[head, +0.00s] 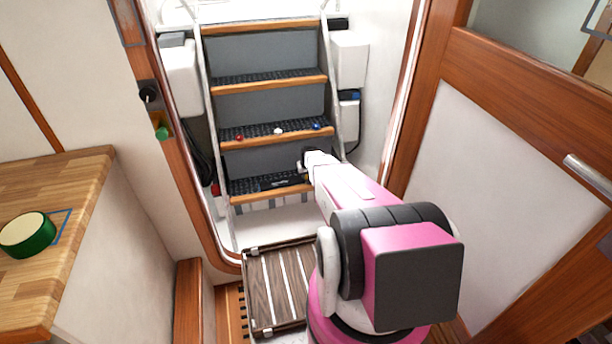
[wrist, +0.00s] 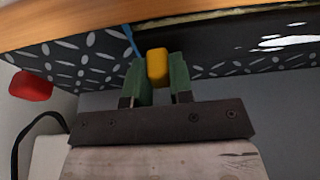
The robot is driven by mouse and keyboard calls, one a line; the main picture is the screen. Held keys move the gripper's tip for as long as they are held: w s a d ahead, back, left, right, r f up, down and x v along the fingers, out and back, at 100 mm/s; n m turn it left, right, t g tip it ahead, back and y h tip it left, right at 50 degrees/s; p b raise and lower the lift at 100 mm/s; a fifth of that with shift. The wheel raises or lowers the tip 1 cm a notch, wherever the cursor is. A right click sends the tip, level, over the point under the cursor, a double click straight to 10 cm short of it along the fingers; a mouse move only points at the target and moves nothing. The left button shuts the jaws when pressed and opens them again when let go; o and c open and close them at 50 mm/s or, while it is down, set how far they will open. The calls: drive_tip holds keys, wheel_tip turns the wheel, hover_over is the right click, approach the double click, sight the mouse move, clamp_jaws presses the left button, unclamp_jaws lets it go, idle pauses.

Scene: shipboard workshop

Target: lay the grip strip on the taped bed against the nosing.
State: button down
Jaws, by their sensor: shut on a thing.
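My gripper (wrist: 158,72) is shut on a small yellow block (wrist: 157,66). The block appears to belong to the black grip strip (wrist: 235,45), but their join is hidden. The strip looks glossy and lies along or just over the lowest visible tread, close to the wooden nosing (wrist: 90,27). Whether it touches the bed I cannot tell. A blue tape line (wrist: 131,40) shows at its left end. In the head view the strip (head: 281,182) is a dark bar beneath my gripper (head: 306,168), behind the nosing (head: 270,194). The taped bed is mostly hidden.
The step above holds red (head: 239,138), white (head: 278,131) and blue (head: 316,126) small items. A red object (wrist: 30,85) is left of my gripper in the wrist view. Rails flank the stairs.

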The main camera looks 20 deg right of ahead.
drive_tip(key=shift+s, duration=0.25)
idle(0.3)
drive_tip(key=c, duration=0.9)
unclamp_jaws()
drive_tip(key=v, duration=1.1)
drive_tip(key=shift+w, duration=0.1)
drive_tip(key=s+a+r+g, duration=0.1)
drive_tip(key=s+a+r, duration=0.2)
drive_tip(key=s, duration=0.7)
drive_tip(key=s+a+r+g, duration=0.1)
drive_tip(key=s+a+r, duration=0.3)
drive_tip(key=s+r, duration=0.4)
drive_tip(key=s+a+r+g, duration=0.1)
drive_tip(key=s+a+r, duration=0.3)
drive_tip(key=s, duration=0.7)
drive_tip(key=shift+s+a+r, duration=0.1)
drive_tip(key=shift+s+r, duration=0.05)
drive_tip(key=shift+r, duration=0.3)
drive_tip(key=shift+s+a+r, duration=0.1)
drive_tip(key=shift+s+r, duration=0.05)
drive_tip(key=shift+r, duration=0.25)
